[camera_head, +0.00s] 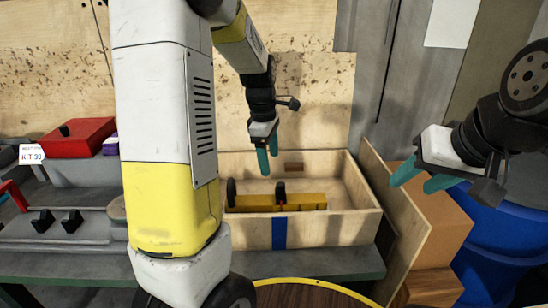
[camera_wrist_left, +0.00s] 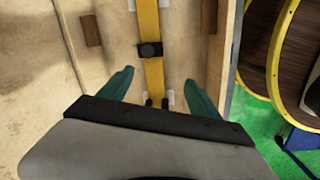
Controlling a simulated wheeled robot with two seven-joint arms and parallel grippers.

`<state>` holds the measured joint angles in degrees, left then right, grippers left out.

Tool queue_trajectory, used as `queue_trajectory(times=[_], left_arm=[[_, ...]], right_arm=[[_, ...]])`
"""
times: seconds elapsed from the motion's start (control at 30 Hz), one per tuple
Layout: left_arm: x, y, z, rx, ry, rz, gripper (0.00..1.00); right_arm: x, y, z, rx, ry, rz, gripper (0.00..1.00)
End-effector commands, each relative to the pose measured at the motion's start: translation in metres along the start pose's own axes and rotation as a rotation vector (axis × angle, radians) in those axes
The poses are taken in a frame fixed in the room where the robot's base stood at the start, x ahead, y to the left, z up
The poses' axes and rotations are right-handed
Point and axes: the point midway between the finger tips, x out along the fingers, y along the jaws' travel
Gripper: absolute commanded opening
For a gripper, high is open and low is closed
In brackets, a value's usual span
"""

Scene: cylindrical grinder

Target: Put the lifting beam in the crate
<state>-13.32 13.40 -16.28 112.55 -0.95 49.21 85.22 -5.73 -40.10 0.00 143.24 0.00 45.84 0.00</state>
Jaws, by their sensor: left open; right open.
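The lifting beam (camera_head: 300,201) is a long yellow bar with a black block on top. It lies inside the open wooden crate (camera_head: 340,228), lengthwise along it, and my left arm hides part of its left side. In the left wrist view the beam (camera_wrist_left: 153,78) runs between the fingers, with the crate's wooden wall (camera_wrist_left: 228,45) at the right. My left gripper (camera_head: 267,157) is open with teal fingers pointing down, above the beam and apart from it. My right gripper (camera_head: 420,178) is open and empty, right of the crate.
A wooden panel (camera_head: 397,220) leans at the crate's right, beside brown boxes (camera_head: 443,222) and a blue barrel (camera_head: 510,230). A red case (camera_head: 75,138) and a grey tray (camera_head: 75,228) are at the left. A round yellow-rimmed top (camera_head: 310,294) is in front.

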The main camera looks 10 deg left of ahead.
Motion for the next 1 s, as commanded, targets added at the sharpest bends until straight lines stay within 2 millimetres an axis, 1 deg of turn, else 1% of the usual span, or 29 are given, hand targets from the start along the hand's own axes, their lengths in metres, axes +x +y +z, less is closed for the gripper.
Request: queue_trajectory(times=[0.03, 0.1, 0.17, 0.2, 0.27, 0.3, 0.4, 0.53, 0.6, 0.67, 0.8, 1.0], left_arm=[[-0.023, -0.013, 0.005, 0.108, -0.023, 0.046, 0.72], [-0.049, -0.033, 0.012, 0.291, -0.039, 0.106, 0.72], [-0.069, -0.052, 0.018, 0.450, -0.041, 0.158, 0.72], [-0.080, -0.065, 0.022, 0.556, -0.035, 0.193, 0.72], [-0.096, -0.085, 0.028, 0.715, -0.016, 0.245, 0.72], [-0.105, -0.098, 0.031, 0.822, 0.003, 0.279, 0.72], [-0.122, -0.131, 0.039, 1.073, 0.072, 0.351, 0.72], [-0.132, -0.165, 0.045, 1.335, 0.174, 0.410, 0.72], [-0.134, -0.177, 0.048, 1.435, 0.220, 0.425, 0.72], [-0.134, -0.184, 0.049, 1.496, 0.250, 0.432, 0.72], [-0.135, -0.192, 0.051, 1.561, 0.282, 0.437, 0.72], [-0.135, -0.191, 0.051, 1.565, 0.284, 0.437, 0.72]], right_arm=[[0.000, 0.000, 0.000, 0.000, 0.000, 0.000, 0.48], [0.000, 0.000, 0.000, 0.000, 0.000, 0.000, 0.48], [0.000, 0.000, 0.000, 0.000, 0.000, 0.000, 0.48], [0.000, 0.000, 0.000, 0.000, 0.000, 0.000, 0.48], [0.000, 0.000, 0.000, 0.000, 0.000, 0.000, 0.48], [0.000, 0.000, 0.000, 0.000, 0.000, 0.000, 0.48], [0.000, 0.000, 0.000, 0.000, 0.000, 0.000, 0.48], [0.000, 0.000, 0.000, 0.000, 0.000, 0.000, 0.48], [0.000, 0.000, 0.000, 0.000, 0.000, 0.000, 0.48], [0.000, 0.000, 0.000, 0.000, 0.000, 0.000, 0.48], [0.000, 0.000, 0.000, 0.000, 0.000, 0.000, 0.48], [0.000, 0.000, 0.000, 0.000, 0.000, 0.000, 0.48]])
